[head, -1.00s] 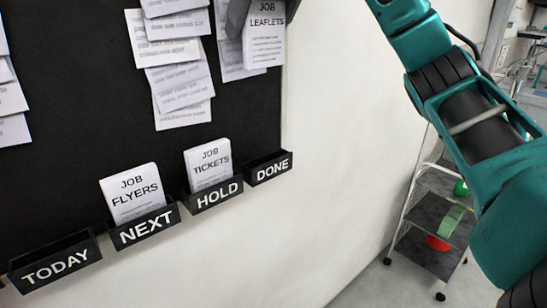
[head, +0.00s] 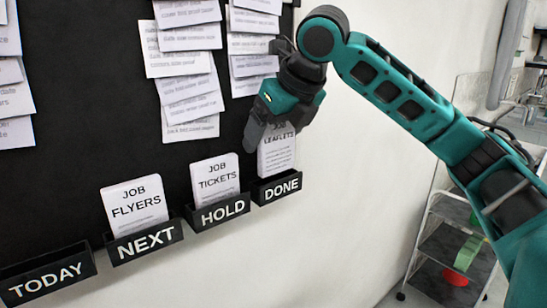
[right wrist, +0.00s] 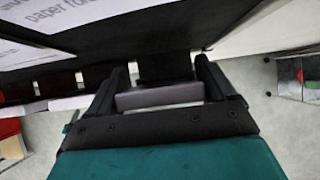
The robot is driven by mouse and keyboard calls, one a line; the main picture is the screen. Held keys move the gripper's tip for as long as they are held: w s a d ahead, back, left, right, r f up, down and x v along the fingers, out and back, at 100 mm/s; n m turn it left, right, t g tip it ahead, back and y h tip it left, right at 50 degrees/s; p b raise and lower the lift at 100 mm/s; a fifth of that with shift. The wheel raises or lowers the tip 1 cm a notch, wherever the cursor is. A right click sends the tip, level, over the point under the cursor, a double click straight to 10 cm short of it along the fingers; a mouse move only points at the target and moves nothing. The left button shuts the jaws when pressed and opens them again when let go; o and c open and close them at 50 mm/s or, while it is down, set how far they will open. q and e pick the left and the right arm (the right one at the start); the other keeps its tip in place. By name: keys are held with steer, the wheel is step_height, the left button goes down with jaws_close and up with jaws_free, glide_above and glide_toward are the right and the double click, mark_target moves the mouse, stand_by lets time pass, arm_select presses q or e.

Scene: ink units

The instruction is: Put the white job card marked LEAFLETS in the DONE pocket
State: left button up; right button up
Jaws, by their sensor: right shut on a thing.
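The white job card marked LEAFLETS (head: 278,153) is upright at the DONE pocket (head: 278,187), the rightmost black pocket on the board. Its lower edge meets the pocket's rim and seems to pass behind the front wall; how deep it sits I cannot tell. My right gripper (head: 262,128) is shut on the card's upper part, covering its top left corner. In the right wrist view, the card's pale grey edge (right wrist: 160,96) lies between the two dark fingers. My left gripper is not in view.
The HOLD pocket (head: 218,213) holds the TICKETS card (head: 215,180). The NEXT pocket (head: 145,244) holds the FLYERS card (head: 135,205). The TODAY pocket (head: 46,276) looks empty. Printed sheets (head: 188,85) hang above. A trolley (head: 450,250) stands at right.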

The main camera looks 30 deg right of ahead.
mark_target(280, 140)
step_height(280, 140, down, 4)
steer(key=shift+f+b, duration=0.1)
steer(key=shift+b, duration=0.35)
steer(key=o, duration=0.9)
steer(key=shift+r, duration=0.35)
steer(key=p+v, duration=0.2)
steer(key=v, duration=0.9)
steer(key=shift+s+r, duration=0.25)
